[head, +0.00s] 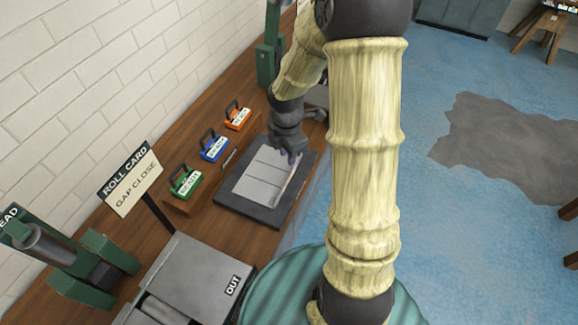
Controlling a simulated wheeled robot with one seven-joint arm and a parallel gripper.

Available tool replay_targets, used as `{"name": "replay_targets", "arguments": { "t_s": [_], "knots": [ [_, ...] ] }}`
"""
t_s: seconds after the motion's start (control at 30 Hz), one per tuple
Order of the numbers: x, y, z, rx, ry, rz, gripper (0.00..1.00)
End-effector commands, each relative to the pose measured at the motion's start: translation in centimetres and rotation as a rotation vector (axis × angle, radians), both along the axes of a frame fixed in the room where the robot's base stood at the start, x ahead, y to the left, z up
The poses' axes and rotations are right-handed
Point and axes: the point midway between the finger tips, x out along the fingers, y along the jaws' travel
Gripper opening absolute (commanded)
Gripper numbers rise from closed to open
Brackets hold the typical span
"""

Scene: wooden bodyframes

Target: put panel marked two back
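Pale flat panels (259,178) lie side by side on a dark grey square board (248,209) on the wooden bench. Thin seams divide them. I can make out no mark for two on any of them. My gripper (291,157) points down over the board's far right part, by the panels' upper right edge. Its fingers are small and dark, and I cannot tell whether they are open, touching or holding anything. My arm hides part of the board's surroundings.
Green (185,181), blue (214,148) and orange (238,117) labelled blocks with handles stand left of the board. A ROLL CARD sign (131,181), a grey OUT box (198,276) and a green press (68,261) are nearer. The blue floor (480,235) lies right of the bench.

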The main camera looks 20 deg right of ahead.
Motion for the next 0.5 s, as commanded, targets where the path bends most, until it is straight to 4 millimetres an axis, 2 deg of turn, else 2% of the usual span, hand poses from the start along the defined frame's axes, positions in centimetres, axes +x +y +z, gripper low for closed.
{"name": "replay_targets", "arguments": {
  "t_s": [0.2,0.5],
  "knots": [
    [-2.9,1.2,2.9,0.020,-0.061,-0.483,0.24],
    [-7.1,2.7,6.0,0.119,-0.139,-1.172,0.24]
  ]
}}
